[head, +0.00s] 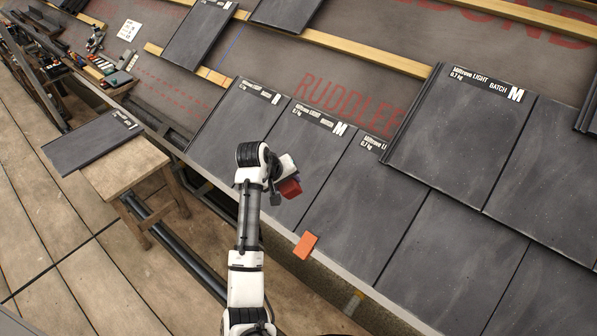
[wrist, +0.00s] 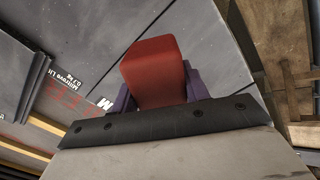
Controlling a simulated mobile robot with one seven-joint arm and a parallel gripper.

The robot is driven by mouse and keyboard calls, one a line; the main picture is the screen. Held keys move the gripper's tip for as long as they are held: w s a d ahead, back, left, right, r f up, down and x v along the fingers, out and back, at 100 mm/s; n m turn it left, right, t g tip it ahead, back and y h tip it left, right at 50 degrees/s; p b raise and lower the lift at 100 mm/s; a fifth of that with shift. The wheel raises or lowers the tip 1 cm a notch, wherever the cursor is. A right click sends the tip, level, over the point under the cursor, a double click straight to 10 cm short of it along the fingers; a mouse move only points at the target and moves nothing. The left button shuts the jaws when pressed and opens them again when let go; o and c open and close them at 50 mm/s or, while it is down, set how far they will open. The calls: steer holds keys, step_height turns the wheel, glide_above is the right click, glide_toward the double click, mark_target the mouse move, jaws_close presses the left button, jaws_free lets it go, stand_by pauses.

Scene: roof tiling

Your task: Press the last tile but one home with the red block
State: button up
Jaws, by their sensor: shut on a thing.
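My gripper (head: 285,176) is shut on the red block (head: 290,188), which hangs below it over the lower tile row. In the wrist view the red block (wrist: 153,70) sits between two purple fingers, with grey tile surface beyond it. I cannot tell whether the block touches a tile. The leftmost laid tile (head: 222,140) of the lower row lies beside a second tile (head: 275,150), which my arm partly covers. Another loose dark tile (head: 85,142) lies flat on a wooden stool at the left.
An orange piece (head: 305,245) lies at the lower tile edge, near the eave. An upper-row tile (head: 460,135) overlaps at the right. Wooden battens (head: 340,45) cross the grey underlay. Tools (head: 108,70) lie at the upper left. The plank floor (head: 60,235) is mostly clear.

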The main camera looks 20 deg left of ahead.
steer(key=shift+w, duration=0.2)
steer(key=b, duration=0.5)
glide_toward(306, 195)
steer(key=shift+w+f+b, duration=0.2)
steer(key=shift+b, duration=0.85)
steer(key=shift+s+d+p, duration=0.1)
steer(key=shift+p, duration=0.45)
steer(key=shift+f, duration=0.1)
steer(key=shift+b+x, duration=0.9)
steer(key=shift+x, duration=2.1)
